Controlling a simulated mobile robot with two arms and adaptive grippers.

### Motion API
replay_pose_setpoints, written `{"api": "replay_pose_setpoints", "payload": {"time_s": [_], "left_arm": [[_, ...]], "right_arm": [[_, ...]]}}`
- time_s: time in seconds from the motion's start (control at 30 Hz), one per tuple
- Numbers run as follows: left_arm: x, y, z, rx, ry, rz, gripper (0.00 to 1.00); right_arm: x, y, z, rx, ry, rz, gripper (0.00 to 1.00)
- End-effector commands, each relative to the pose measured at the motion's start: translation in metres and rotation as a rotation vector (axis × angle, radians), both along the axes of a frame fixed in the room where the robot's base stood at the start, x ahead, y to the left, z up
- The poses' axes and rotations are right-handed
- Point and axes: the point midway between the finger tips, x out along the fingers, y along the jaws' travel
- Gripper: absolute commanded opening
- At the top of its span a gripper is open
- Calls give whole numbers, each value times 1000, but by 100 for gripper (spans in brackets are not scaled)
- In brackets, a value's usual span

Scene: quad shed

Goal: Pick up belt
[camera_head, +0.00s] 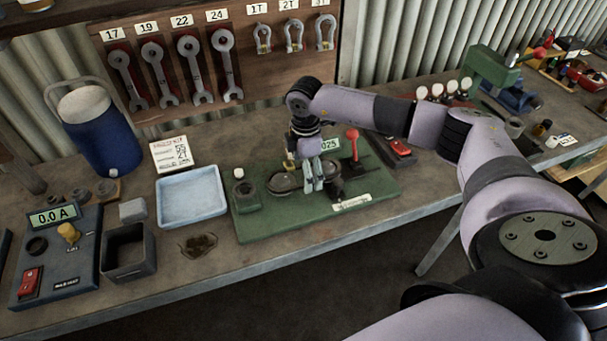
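The green board (262,220) lies on the bench with two round dark metal pulley-like parts, one on the left (281,183) and one on the right (335,189). I cannot make out a belt clearly; any belt around these parts is too small or hidden by the gripper. My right gripper (313,184) points down between the two round parts, low over the board. Its pale fingers are close together, and I cannot tell whether they hold anything. My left gripper is not in view.
A red-knobbed lever (352,142) stands on the board behind the gripper. Left of the board are an empty pale blue tray (191,196), a dark open box (128,251), a blue jug (101,133) and a meter box (57,255). A green vise (491,69) stands at right.

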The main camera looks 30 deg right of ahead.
Motion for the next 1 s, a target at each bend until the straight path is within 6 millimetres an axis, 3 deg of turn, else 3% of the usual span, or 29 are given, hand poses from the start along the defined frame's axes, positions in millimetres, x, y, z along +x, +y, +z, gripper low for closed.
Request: {"api": "replay_pose_setpoints", "payload": {"time_s": [0.2,1.0], "left_arm": [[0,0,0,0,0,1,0],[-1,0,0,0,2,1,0]], "right_arm": [[0,0,0,0,0,0,84],[0,0,0,0,0,0,33]]}}
